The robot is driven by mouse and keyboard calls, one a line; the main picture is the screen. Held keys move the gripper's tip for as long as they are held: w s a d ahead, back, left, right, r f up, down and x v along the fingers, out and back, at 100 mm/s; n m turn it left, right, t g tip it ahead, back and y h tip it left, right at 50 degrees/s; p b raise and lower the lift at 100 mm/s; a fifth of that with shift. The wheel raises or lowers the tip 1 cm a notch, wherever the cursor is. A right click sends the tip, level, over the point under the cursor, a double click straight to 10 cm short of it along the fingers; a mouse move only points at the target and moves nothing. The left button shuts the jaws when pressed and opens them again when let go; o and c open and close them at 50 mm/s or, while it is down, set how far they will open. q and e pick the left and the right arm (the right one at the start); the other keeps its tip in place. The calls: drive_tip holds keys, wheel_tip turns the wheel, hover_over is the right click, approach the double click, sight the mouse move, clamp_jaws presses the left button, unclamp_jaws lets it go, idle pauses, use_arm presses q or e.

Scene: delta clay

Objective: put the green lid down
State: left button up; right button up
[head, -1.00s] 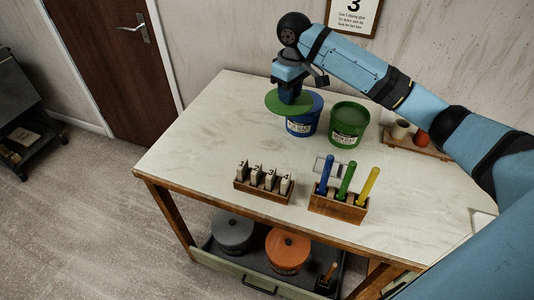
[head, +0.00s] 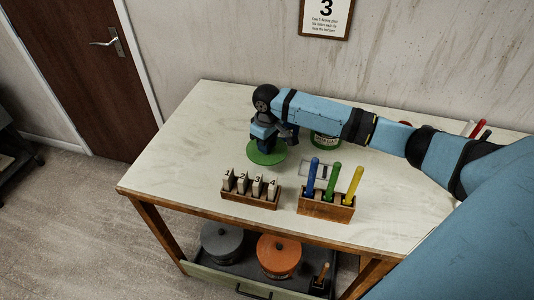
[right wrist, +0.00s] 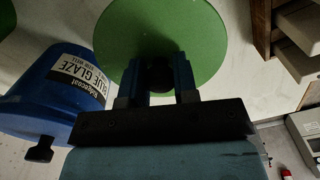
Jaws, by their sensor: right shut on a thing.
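The green lid (head: 265,158) is a flat round disc, held level low over the tabletop, behind the numbered block rack. I cannot tell whether it touches the table. My right gripper (head: 266,147) is shut on the lid's knob from above. The right wrist view shows the lid (right wrist: 170,30) beyond my two fingers (right wrist: 160,78), with the dark knob between them. My left gripper is not in view.
In the wrist view a blue glaze bucket (right wrist: 35,95) stands close beside the lid. My arm partly hides the green bucket (head: 325,141). The numbered rack (head: 250,196) and colored-stick holder (head: 326,208) stand nearer the front. The table's left part (head: 190,150) is clear.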

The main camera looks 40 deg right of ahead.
drive_tip(key=shift+f, duration=2.3)
drive_tip(key=shift+f, duration=0.1)
drive_tip(key=o, duration=0.9)
wheel_tip(320, 180, up, 12)
drive_tip(key=shift+r, duration=0.15)
